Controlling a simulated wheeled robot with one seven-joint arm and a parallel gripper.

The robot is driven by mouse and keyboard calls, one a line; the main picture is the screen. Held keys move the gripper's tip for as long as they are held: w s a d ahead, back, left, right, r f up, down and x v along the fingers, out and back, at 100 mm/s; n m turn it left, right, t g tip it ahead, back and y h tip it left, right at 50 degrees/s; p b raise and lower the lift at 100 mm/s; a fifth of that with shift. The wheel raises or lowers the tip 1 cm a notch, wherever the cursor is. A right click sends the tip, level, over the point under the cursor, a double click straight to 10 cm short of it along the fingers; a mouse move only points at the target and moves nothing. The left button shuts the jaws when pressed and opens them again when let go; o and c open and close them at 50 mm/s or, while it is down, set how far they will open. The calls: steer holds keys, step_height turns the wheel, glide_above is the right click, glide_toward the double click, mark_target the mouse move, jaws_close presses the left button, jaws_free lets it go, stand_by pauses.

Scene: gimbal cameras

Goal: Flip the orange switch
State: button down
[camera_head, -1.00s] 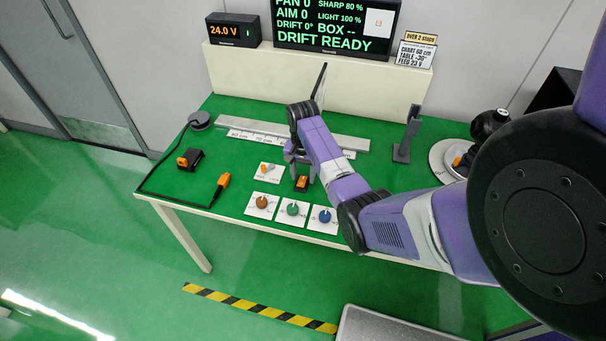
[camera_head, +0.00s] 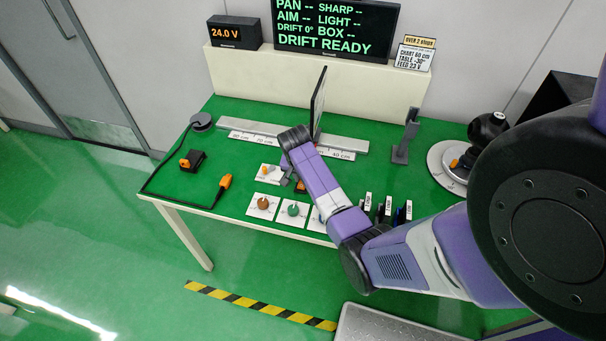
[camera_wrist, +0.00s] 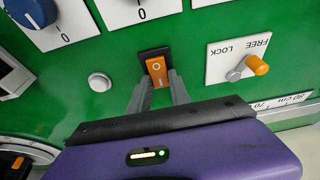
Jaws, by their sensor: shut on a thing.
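The orange switch (camera_wrist: 157,71) is a rocker marked O and I in a black housing on the green table. In the wrist view, the two grey fingers of my gripper (camera_wrist: 158,86) stand at either side of it, close around it. In the head view, my gripper (camera_head: 290,181) is down at the panel, and only a bit of the orange switch (camera_head: 301,187) shows past my arm.
A FREE/LOCK lever with an orange tip (camera_wrist: 258,66) stands right of the switch in the wrist view. Brown (camera_head: 263,203) and teal (camera_head: 293,209) knobs sit along the front edge. An upright dark panel (camera_head: 318,102) stands behind on the rail (camera_head: 345,143).

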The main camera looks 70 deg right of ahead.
mark_target(301, 188)
stand_by(0.3)
steer(key=c, duration=1.2)
jaws_free()
steer(key=shift+r, duration=0.1)
steer(key=v, duration=0.7)
steer(key=shift+a+r+b, duration=0.3)
steer(key=shift+a+b, duration=0.05)
steer(key=shift+b, duration=0.05)
